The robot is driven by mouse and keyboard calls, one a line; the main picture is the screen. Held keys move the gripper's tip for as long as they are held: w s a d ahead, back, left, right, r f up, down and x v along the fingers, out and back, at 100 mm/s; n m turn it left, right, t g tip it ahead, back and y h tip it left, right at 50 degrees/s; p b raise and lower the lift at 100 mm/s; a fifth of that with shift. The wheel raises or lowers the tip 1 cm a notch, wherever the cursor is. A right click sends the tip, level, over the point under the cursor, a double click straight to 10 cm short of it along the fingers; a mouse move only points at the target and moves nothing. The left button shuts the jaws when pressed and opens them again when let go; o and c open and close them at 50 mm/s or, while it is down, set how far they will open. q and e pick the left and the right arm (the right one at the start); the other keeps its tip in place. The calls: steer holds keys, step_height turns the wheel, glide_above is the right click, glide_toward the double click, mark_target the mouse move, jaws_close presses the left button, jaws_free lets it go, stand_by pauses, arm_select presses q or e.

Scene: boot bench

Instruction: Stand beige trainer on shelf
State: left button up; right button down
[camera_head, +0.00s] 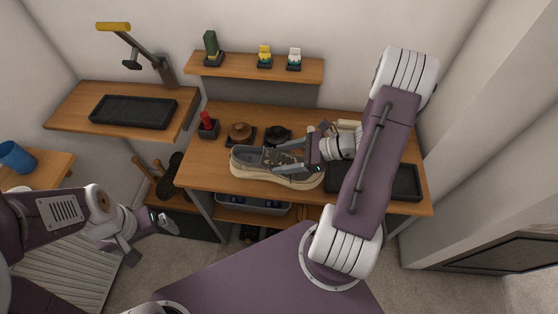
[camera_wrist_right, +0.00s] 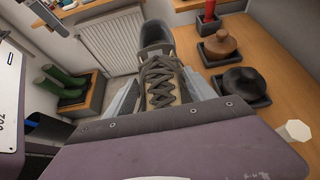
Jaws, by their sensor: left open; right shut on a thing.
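The beige trainer (camera_head: 250,166), with a grey upper and dark laces, is level at the front of the wooden bench (camera_head: 205,176) in the head view. My right gripper (camera_head: 288,157) is shut on it from the right, fingers on both sides of the laced part. The wrist view shows the trainer's laces and dark collar (camera_wrist_right: 157,38) between the fingers (camera_wrist_right: 162,92). I cannot tell whether its sole touches the bench. A wall shelf (camera_head: 225,72) stands above the bench at the back. My left gripper (camera_head: 150,238) is open and empty, low at the left.
The wall shelf holds a green brush and two small containers. A lower left shelf (camera_head: 70,112) carries a black tray (camera_head: 132,112) beneath a yellow-handled lever. Brown and black round items (camera_head: 240,132) sit behind the trainer. A dark tray (camera_head: 404,182) lies right.

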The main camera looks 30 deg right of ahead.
mark_target(280, 156)
steer(key=w+a+f, duration=0.2)
steer(key=w, duration=0.1)
step_height(280, 156, down, 4)
steer(key=shift+r+p, duration=0.1)
steer(key=shift+p, duration=0.2)
steer(key=shift+f, duration=0.25)
steer(key=c, duration=0.6)
jaws_free()
steer(key=shift+s+a+f, duration=0.1)
steer(key=o, duration=0.3)
